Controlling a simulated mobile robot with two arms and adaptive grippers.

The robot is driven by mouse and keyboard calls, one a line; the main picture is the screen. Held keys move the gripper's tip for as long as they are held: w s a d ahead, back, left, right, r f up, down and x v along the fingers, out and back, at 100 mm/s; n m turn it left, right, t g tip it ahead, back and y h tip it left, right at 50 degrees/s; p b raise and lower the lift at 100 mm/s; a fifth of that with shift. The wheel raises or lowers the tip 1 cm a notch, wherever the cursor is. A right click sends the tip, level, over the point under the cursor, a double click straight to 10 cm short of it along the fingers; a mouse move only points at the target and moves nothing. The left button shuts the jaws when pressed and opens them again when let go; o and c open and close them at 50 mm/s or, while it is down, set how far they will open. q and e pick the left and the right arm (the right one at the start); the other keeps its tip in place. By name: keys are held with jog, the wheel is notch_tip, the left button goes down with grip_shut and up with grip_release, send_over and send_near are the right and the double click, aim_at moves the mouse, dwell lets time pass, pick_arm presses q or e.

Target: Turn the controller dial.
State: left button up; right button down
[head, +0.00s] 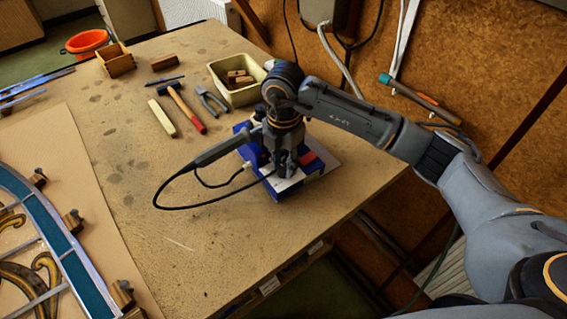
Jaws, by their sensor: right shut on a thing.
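The blue controller (315,181) sits near the right edge of the workbench, with a pale top and a red part at its right side. My right gripper (287,168) reaches down over it from the right and is shut on its dial. The dial itself is mostly hidden by the fingers. A soldering iron (222,149) with a dark handle lies at the controller's left, its black cable looping over the bench. My left gripper is out of view.
A cream bin (222,91) with wooden blocks stands behind the controller. Pliers (211,101), a hammer (185,108) and a pale bar (161,118) lie left of it. The leaded panel (55,239) lies at the left. The bench front is clear.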

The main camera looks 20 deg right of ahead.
aim_at(284, 166)
jog(key=shift+w+r+m, duration=0.1)
jog(key=shift+m, duration=0.5)
jog(key=c, duration=1)
grip_release()
jog(key=shift+c, duration=0.2)
notch_tip(284, 166, up, 12)
